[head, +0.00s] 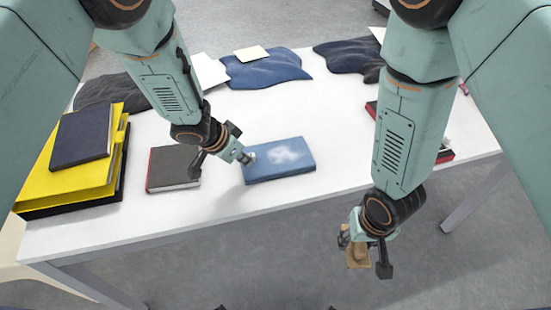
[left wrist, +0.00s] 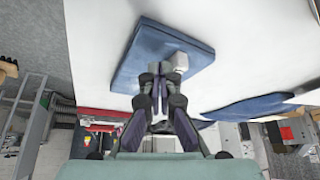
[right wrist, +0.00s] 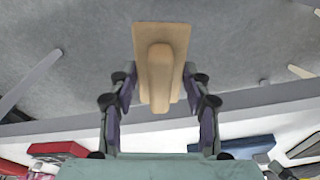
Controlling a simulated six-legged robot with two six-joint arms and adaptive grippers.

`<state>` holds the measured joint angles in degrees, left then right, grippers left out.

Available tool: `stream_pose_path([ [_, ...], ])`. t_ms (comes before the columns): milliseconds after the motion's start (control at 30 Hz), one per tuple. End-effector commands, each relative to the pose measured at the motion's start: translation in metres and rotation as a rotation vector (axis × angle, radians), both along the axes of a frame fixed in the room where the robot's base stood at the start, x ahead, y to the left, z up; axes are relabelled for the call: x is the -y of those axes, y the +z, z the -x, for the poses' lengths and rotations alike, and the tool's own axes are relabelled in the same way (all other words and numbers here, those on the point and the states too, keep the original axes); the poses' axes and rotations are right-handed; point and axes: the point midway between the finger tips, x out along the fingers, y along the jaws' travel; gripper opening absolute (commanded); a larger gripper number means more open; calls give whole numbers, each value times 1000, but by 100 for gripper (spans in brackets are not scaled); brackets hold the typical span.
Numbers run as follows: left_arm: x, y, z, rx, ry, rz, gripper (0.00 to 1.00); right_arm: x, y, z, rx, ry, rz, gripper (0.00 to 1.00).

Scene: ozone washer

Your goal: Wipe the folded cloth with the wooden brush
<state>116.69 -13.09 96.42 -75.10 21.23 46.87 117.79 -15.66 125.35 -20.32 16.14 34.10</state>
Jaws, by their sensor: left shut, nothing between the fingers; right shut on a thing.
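The folded cloth (head: 295,172) is a blue, flat rectangular pad with a pale whitish patch on top, lying on the white table near its front edge. It also shows in the left wrist view (left wrist: 150,50). My left gripper (head: 246,158) is shut and empty, with its tips at the cloth's left end; whether they touch it I cannot tell. My right gripper (head: 362,258) is shut on the wooden brush (head: 357,255), held out in front of the table over the floor. The right wrist view shows the brush (right wrist: 160,65) as a tan block with a raised handle between the fingers.
On the white table (head: 230,205), a dark book with red edges (head: 173,168) lies left of the cloth. Yellow and dark books (head: 75,165) are stacked at the left. Dark and blue cloths (head: 265,70) lie at the back. A red-edged item (head: 445,155) lies at the right.

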Motion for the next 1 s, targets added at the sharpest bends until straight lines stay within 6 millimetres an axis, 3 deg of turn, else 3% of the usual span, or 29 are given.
stream_pose_path([
  [1000, 0, -18, 0, 0, 0, 0, 0, 0, -8, 0, 0, 0, 0, 23],
])
